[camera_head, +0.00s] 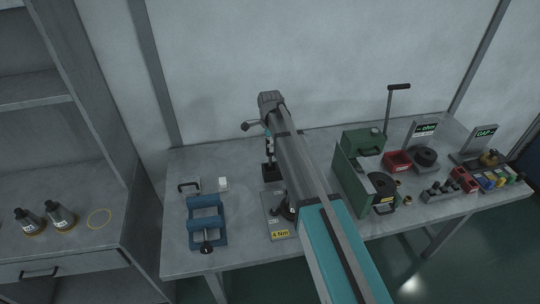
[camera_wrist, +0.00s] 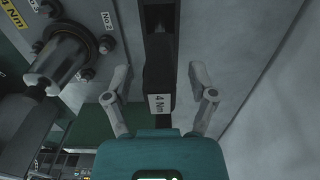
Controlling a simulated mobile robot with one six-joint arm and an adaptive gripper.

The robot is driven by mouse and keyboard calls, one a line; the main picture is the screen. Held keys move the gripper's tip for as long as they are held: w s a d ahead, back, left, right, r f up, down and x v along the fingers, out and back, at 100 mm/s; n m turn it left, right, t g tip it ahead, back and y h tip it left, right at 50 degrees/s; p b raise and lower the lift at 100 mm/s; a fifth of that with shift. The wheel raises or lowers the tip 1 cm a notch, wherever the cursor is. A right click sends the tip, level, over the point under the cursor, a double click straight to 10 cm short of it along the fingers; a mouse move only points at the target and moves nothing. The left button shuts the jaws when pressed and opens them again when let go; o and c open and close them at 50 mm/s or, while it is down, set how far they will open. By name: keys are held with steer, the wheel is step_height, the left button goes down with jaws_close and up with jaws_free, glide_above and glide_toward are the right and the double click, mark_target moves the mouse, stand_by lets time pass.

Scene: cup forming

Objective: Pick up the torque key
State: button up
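A dark upright tool, which looks like the torque key (camera_wrist: 161,55), shows in the wrist view as a black bar. My gripper (camera_wrist: 160,82) is open, with one finger on each side of the bar and a visible gap to each. Whether the bar lies at fingertip depth I cannot tell. In the head view my gripper (camera_head: 257,126) is above a black stand (camera_head: 271,172) on the table; my arm hides part of this area.
A fixture plate with a yellow "4 Nm" label (camera_head: 280,235) stands close by, partly behind my arm. A blue clamp-like device (camera_head: 206,222) is at left. A green box (camera_head: 362,142), red bins (camera_head: 398,160) and small parts crowd the right.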

jaws_close()
steer(key=shift+r, duration=0.1)
stand_by(0.3)
step_height(320, 180, up, 10)
steer(key=p, duration=1)
stand_by(0.6)
